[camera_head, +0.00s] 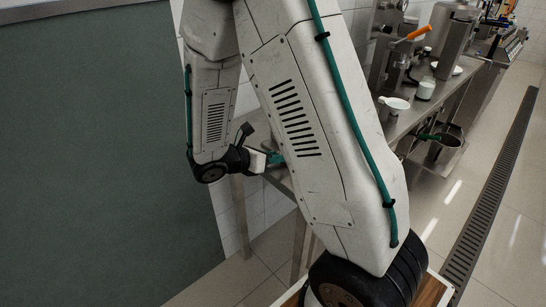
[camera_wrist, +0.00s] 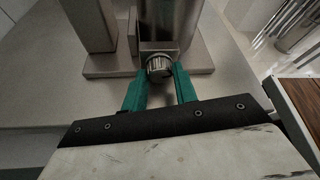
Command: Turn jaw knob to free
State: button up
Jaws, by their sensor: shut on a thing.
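The jaw knob (camera_wrist: 159,68) is a small round metal knob with a ridged rim, on the front of a steel machine (camera_wrist: 170,22) in the wrist view. My gripper (camera_wrist: 160,78) has two green fingers, one on each side of the knob, and is shut on it. In the head view my gripper (camera_head: 275,159) shows only as a bit of green at the wrist's end. My own arm hides the knob and most of that machine there.
A steel counter (camera_head: 405,118) runs along the wall to the right, with a machine with an orange handle (camera_head: 419,33), a white cup (camera_head: 426,89) and a white scoop-like dish (camera_head: 394,103). A metal pot (camera_head: 445,150) hangs or stands below its edge. A floor drain (camera_head: 490,195) crosses open tiled floor. A large green panel (camera_head: 90,150) fills the left.

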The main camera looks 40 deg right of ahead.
jog(key=m+t, duration=0.1)
jog(key=m, duration=0.1)
jog(key=m+t, duration=0.1)
jog(key=shift+s+m+t, duration=0.25)
jog(key=shift+m+t, duration=0.05)
jog(key=shift+s+m+t, duration=0.1)
jog(key=shift+m+t, duration=1)
jog(key=shift+m, duration=0.5)
jog(key=o, duration=0.7)
jog(key=shift+v, duration=3.85)
jog(key=shift+a+f, duration=0.1)
jog(key=shift+f, duration=0.1)
